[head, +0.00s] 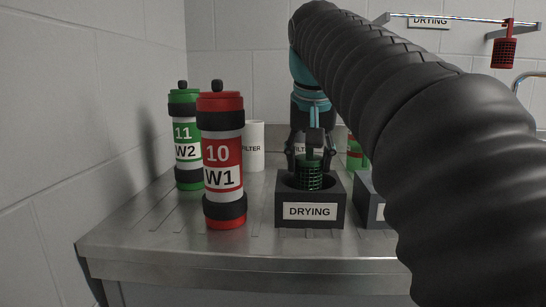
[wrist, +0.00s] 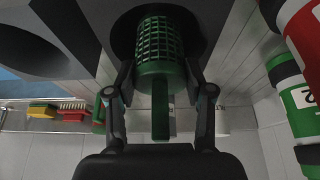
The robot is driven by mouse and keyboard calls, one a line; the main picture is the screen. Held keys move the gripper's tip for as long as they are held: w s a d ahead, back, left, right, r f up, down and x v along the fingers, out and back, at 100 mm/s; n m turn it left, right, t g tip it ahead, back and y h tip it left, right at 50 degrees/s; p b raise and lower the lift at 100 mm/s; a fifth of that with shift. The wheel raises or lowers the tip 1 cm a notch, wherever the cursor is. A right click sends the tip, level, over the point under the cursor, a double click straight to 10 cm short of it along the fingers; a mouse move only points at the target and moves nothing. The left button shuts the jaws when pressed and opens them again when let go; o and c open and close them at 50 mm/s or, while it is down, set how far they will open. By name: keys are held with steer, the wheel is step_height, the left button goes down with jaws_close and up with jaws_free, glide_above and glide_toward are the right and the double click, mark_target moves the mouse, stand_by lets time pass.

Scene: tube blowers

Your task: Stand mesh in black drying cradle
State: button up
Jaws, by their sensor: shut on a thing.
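The green mesh (head: 308,176) is upright, with its lower part inside the opening of the black drying cradle (head: 334,209) labelled DRYING. Whether its bottom touches the cradle floor is hidden. My gripper (head: 309,163) points down over the cradle. In the wrist view, my gripper (wrist: 160,72) has a finger on each side of the green mesh (wrist: 158,40), shut on its solid end near the stem. The cradle (wrist: 203,22) surrounds the mesh basket there, with dark space around it.
A red W1 bottle (head: 222,160) and a green W2 bottle (head: 186,140) stand left of the cradle. A white FILTER cylinder (head: 254,147) stands behind. A second dark block (head: 370,202) is close on the right. A red mesh (head: 504,53) hangs from the rail.

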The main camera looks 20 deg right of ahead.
steer(key=shift+f, duration=0.2)
steer(key=o, duration=1.2)
steer(key=shift+r, duration=0.1)
steer(key=shift+r, duration=0.3)
steer(key=p+v, duration=0.2)
steer(key=v, duration=1)
steer(key=shift+r, duration=0.2)
